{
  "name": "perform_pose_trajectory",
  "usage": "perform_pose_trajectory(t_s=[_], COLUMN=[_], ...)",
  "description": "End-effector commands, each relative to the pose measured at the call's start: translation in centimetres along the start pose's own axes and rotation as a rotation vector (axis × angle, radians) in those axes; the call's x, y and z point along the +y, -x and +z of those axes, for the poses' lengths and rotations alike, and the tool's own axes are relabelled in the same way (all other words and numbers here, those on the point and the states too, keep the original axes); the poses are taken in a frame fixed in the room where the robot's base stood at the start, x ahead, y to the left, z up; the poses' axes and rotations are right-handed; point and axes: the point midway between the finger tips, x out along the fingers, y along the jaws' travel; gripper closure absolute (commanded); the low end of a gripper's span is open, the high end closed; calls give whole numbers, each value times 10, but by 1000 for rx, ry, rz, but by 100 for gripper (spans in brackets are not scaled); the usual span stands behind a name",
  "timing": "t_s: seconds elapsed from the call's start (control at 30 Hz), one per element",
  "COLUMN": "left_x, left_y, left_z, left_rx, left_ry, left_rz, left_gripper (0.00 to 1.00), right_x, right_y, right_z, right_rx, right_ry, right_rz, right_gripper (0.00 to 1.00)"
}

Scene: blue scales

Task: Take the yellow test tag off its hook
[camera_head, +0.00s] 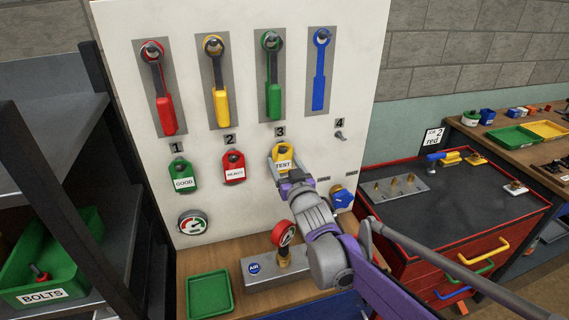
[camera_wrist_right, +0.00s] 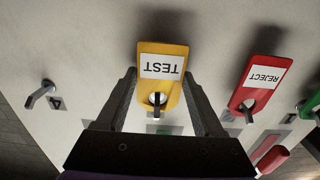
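The yellow TEST tag (camera_head: 283,157) hangs on its hook under number 3 on the white board. In the right wrist view the tag (camera_wrist_right: 163,72) appears upside down, with the dark hook through its hole. My right gripper (camera_head: 288,174) is in front of the tag, over its lower part in the head view. In the wrist view its two fingers (camera_wrist_right: 160,82) are spread, one on each side of the tag. Whether either finger touches the tag is not clear. My left gripper is not in view.
The red REJECT tag (camera_head: 233,168) and green GOOD tag (camera_head: 182,177) hang to the left. Hook 4 (camera_head: 340,136) is bare at the right.

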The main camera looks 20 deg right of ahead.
Motion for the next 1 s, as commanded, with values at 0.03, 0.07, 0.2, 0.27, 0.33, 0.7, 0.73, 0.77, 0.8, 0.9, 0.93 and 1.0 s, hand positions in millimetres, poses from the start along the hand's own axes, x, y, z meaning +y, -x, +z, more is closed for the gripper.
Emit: perform_pose_trajectory(t_s=[0.03, 0.07, 0.2, 0.27, 0.33, 0.7, 0.73, 0.77, 0.8, 0.9, 0.93, 1.0], left_x=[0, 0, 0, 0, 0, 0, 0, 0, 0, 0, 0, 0], left_y=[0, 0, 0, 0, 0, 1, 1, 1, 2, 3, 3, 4], left_z=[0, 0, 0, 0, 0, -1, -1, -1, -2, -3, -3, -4], left_rx=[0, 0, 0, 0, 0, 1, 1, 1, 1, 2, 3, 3], left_ry=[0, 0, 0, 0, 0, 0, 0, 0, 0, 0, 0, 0], left_rz=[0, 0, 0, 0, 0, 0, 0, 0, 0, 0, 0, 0], left_gripper=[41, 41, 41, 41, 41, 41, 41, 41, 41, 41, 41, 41], right_x=[0, 0, 0, 0, 0, 0, 0, 0, 0, 0, 0, 0], right_y=[0, 0, 0, 0, 0, 0, 0, 0, 0, 0, 0, 0], right_z=[0, 0, 0, 0, 0, -2, -2, -3, -3, -6, -6, -8], right_rx=[0, 0, 0, 0, 0, 0, 0, 0, 0, 0, 0, 0], right_ry=[0, 0, 0, 0, 0, 0, 0, 0, 0, 0, 0, 0], right_rz=[0, 0, 0, 0, 0, 0, 0, 0, 0, 0, 0, 0], right_gripper=[56, 61, 84, 84, 84, 84, 84, 84, 84, 84, 84, 84])
